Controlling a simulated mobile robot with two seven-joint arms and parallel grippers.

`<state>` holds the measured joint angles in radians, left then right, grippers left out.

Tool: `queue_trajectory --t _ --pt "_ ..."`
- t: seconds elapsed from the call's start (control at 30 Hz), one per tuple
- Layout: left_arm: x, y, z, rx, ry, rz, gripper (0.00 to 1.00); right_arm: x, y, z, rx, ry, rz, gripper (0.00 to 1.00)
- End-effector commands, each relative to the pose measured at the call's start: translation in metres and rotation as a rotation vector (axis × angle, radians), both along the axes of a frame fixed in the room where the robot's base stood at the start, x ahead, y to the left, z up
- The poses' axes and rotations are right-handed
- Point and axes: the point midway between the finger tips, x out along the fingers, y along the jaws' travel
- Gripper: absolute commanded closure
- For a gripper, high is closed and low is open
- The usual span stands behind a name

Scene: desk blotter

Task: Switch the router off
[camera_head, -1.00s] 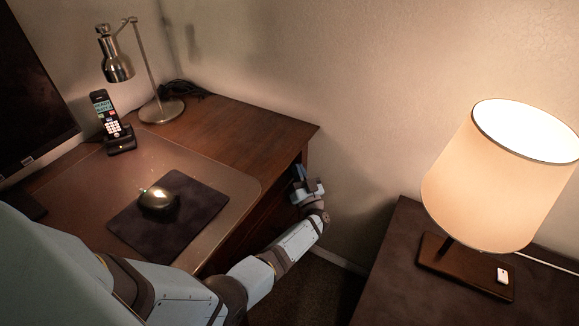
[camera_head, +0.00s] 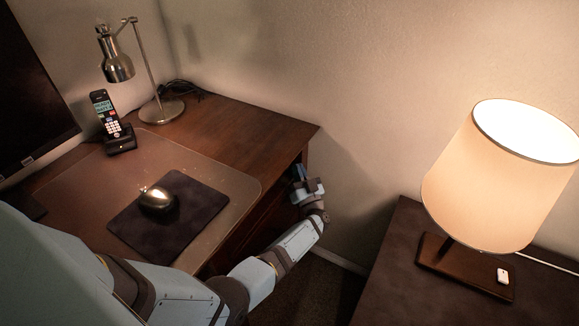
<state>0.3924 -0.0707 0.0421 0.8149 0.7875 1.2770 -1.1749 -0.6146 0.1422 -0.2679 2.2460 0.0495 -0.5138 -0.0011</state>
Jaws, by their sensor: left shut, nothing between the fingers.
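I cannot make out a router in the head view. My left gripper (camera_head: 301,175) is beside the right edge of the desk, just below the desktop's far right corner. It is shut with nothing held. The side of the desk and the gripper's own body partly hide its fingertips, and I cannot tell whether they touch anything. My right gripper is not in view.
The wooden desk (camera_head: 238,125) holds a desk lamp (camera_head: 117,67), a cordless phone (camera_head: 106,115) and a rounded, shiny mouse (camera_head: 157,200) on a dark mat (camera_head: 190,212). A lit shade lamp (camera_head: 490,185) stands on the dark table (camera_head: 400,240) at right. A gap separates desk and table.

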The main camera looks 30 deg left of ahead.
Motion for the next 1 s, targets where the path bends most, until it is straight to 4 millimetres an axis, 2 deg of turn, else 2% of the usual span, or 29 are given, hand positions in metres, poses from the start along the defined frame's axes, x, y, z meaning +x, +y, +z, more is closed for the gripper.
queue_trajectory --t 0.03,0.33,0.47,0.8,1.0 --pt "0.0 0.016 0.005 0.008 -0.008 0.017 1.0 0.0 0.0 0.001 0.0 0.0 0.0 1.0" --pt "0.0 0.013 0.004 0.008 -0.008 0.017 1.0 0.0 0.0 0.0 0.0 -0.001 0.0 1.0" --pt "0.001 0.004 0.003 0.006 -0.007 0.017 1.0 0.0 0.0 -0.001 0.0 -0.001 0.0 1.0" --pt "0.002 -0.033 0.001 0.008 -0.002 0.014 1.0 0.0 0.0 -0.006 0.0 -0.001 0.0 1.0" --pt "0.002 -0.039 0.001 0.009 -0.001 0.012 1.0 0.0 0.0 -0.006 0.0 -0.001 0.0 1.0"
